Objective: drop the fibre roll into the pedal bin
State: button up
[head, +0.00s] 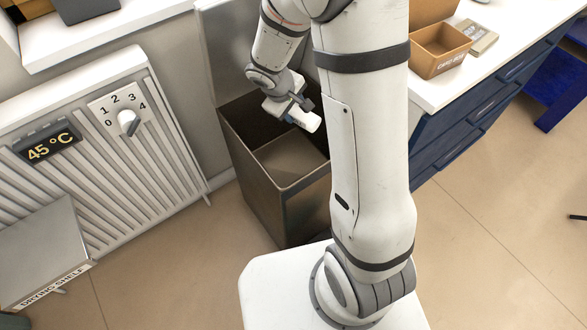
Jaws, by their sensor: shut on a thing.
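My gripper (302,107) is over the open mouth of the pedal bin, shut on a white roll with dark marks on it, the fibre roll (309,122). The roll is held tilted, with its free end pointing right and slightly down. The pedal bin (272,200) is a tall brown square box standing on the floor, with its grey lid (219,45) raised upright at the back. Its inside looks empty where I can see it. My arm hides the bin's right side.
A white ribbed heater panel with a dial (127,122) and a 45 °C display (48,145) stands left of the bin. A drying shelf (42,250) juts out at lower left. A blue-drawer bench with a cardboard box (440,50) is at right.

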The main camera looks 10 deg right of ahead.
jog(key=shift+f, duration=0.1)
jog(key=o, duration=1.2)
jog(key=p+v, duration=0.2)
jog(key=v, duration=0.5)
jog(key=shift+s+a+r+p, duration=0.15)
jog(key=shift+r+p, duration=0.2)
jog(key=shift+p, duration=0.05)
